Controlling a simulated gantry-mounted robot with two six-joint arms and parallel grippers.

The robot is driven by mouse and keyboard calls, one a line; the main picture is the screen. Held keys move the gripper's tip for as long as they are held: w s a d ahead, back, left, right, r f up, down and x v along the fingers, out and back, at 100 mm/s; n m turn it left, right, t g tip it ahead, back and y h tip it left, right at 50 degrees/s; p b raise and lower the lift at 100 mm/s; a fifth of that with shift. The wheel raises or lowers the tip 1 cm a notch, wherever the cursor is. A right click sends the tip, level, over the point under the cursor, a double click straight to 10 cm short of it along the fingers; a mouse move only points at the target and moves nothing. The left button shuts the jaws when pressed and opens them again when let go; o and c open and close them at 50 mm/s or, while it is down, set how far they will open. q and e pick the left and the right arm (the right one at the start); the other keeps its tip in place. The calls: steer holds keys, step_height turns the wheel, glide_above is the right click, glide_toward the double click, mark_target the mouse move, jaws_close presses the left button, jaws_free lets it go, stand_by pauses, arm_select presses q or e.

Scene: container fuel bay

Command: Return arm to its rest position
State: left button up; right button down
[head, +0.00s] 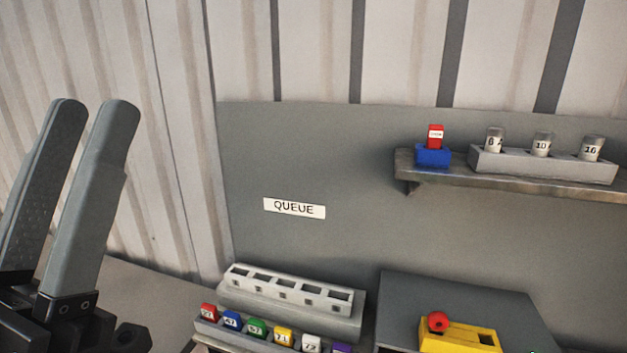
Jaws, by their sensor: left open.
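My left gripper (92,110) is large in the left foreground of the head view. Its two grey fingers point up and stand a little apart, with nothing between them. It is raised in front of the corrugated wall, left of the benchtop items and touching none of them. My right gripper does not show.
A grey slotted rack (290,287) stands below the QUEUE sign (294,208). In front, a tray (240,332) holds several coloured numbered blocks. A yellow box (460,336) with a red knob (438,321) sits right. A shelf (520,187) holds a blue-based red block (433,156) and a canister rack (545,166).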

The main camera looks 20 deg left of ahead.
arm_select(q)
step_height(320, 180, up, 32)
steer(key=w+g+p, duration=0.1)
steer(key=w+p, duration=0.1)
steer(key=p, duration=3.2)
steer(key=shift+w+d+g, duration=0.2)
steer(key=shift+g, duration=0.1)
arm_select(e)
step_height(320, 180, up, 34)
